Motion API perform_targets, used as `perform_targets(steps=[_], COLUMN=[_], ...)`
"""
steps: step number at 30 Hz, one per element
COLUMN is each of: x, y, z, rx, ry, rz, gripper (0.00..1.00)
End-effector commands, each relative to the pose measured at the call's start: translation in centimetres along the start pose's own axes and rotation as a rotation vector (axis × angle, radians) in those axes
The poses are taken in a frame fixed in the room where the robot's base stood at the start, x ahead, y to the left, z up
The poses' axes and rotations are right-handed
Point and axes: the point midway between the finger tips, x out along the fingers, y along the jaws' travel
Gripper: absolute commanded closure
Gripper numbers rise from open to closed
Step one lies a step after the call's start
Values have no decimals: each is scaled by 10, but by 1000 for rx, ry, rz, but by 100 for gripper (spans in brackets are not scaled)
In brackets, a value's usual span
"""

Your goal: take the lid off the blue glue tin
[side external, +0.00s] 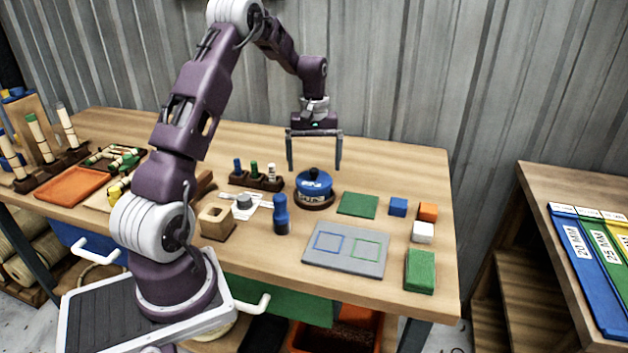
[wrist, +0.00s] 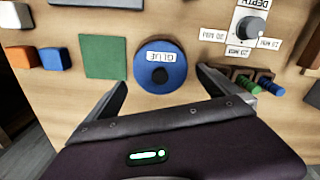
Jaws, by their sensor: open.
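The blue glue tin (side external: 315,190) stands upright on a dark round base on the bench. Its lid (side external: 314,175) is on, with a dark knob in the middle. In the wrist view the blue lid (wrist: 160,66) shows from above with a white GLUE label and the dark knob (wrist: 159,75). My gripper (side external: 314,168) is open and empty above the tin, its two fingers spread wide. In the wrist view the fingers of my gripper (wrist: 160,80) lie to the left and right of the tin. I cannot tell from the side view whether the fingertips are level with the knob.
A green mat (side external: 358,205) and blue (side external: 398,207), orange (side external: 428,211) and white (side external: 423,232) blocks lie right of the tin. A peg rack (side external: 257,182) stands left, a blue bottle (side external: 281,215) in front. A grey board (side external: 347,250) lies at the front edge.

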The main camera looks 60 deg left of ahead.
Motion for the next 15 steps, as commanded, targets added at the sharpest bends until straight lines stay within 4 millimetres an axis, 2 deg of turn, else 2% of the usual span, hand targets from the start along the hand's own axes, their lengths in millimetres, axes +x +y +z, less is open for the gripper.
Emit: perform_targets(steps=[1,4,7,12,15], x=[12,28,35,35,35], y=[-1,-1,-1,0,0], z=[2,1,1,1,1], rx=[0,2,2,3,3], ry=[-6,-3,-1,0,0], rz=[-2,-2,0,0,0], gripper=[0,0,0,0,18])
